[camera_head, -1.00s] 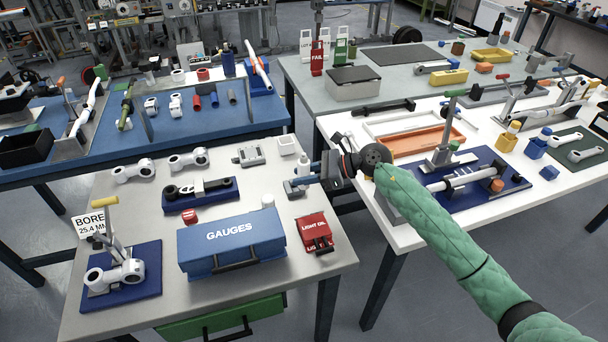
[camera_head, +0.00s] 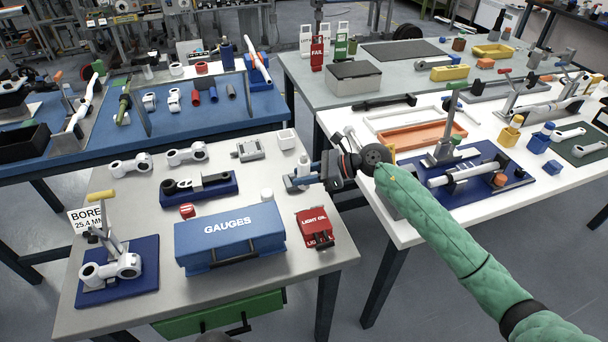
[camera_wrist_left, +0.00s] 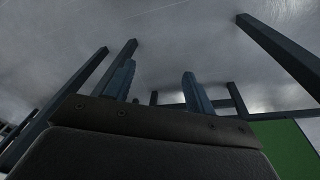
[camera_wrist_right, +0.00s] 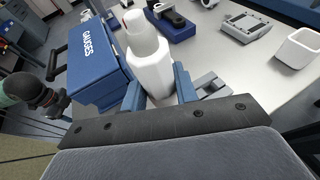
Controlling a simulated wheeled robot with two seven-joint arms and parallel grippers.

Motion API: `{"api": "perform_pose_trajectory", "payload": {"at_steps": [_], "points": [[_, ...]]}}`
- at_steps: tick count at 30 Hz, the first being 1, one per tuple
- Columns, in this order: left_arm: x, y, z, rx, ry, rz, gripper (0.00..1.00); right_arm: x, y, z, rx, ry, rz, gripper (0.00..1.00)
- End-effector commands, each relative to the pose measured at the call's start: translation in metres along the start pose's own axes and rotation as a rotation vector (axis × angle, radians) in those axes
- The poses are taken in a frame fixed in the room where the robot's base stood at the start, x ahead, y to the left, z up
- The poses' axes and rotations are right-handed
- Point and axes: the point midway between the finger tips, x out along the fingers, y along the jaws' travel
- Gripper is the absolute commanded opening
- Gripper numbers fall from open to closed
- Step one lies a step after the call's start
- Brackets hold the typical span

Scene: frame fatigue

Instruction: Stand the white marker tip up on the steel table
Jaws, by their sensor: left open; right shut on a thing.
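The white marker (camera_wrist_right: 152,68) is in the fingers of my right gripper (camera_wrist_right: 160,92), its narrower end pointing up and its body roughly upright. In the head view the marker (camera_head: 303,163) shows small above the right edge of the steel table (camera_head: 345,250), beside the right gripper (camera_head: 308,178). Its lower end is hidden, so I cannot tell whether it touches the table. My left gripper (camera_wrist_left: 160,85) is open and empty in its wrist view, with grey floor, dark legs and a green drawer beyond.
A white cup (camera_head: 286,138) and a grey clamp-like part (camera_head: 248,150) are behind. A small white piece (camera_head: 267,194) lies nearby. Some bare table lies between them.

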Motion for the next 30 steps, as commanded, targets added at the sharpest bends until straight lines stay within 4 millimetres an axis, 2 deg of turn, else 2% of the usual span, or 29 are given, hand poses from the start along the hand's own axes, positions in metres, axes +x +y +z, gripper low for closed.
{"api": "perform_pose_trajectory", "payload": {"at_steps": [12,14,30], "points": [[-0.037,0.002,0.013,0.001,-0.008,0.002,0.55,0.004,0.0,-0.011,0.0,0.0,0.0,0.0],[-0.04,0.002,0.014,0.001,0.001,0.007,0.55,0.006,0.0,-0.018,0.0,0.0,0.0,0.0],[0.004,0.036,-0.008,0.039,0.121,0.081,0.55,0.017,0.0,-0.048,0.0,0.0,-0.001,0.0]]}}
